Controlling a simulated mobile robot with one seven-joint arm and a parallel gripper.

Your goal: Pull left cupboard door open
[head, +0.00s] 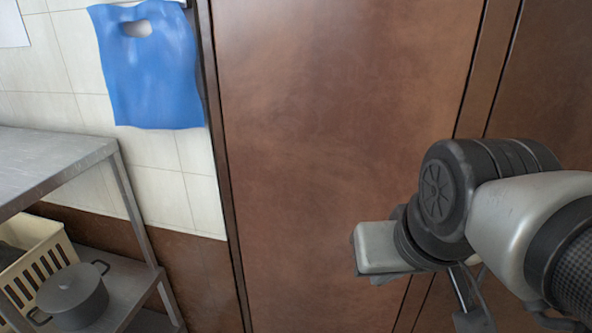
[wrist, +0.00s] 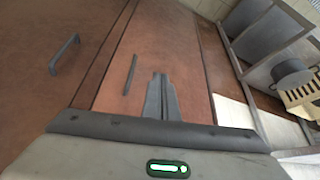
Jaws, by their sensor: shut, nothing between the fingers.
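The left cupboard door (head: 330,130) is a tall brown panel in the head view and looks closed. In the wrist view the same door (wrist: 165,40) lies behind my fingers, with a dark bar handle (wrist: 130,75) on it. My gripper (wrist: 163,78) is shut and empty. Its fingertips show just to the right of the handle in the wrist view, apart from it in the picture; how far they are from the door is hard to tell. In the head view my arm covers the lower right of the door, and the handle and fingers are hidden.
Another brown door (wrist: 60,85) with a dark handle (wrist: 64,54) is at the left in the wrist view. A metal shelf (head: 50,165) stands left of the cupboard, holding a grey pot (head: 75,297) and a cream crate (head: 38,262). A blue bag (head: 155,75) hangs on the tiled wall.

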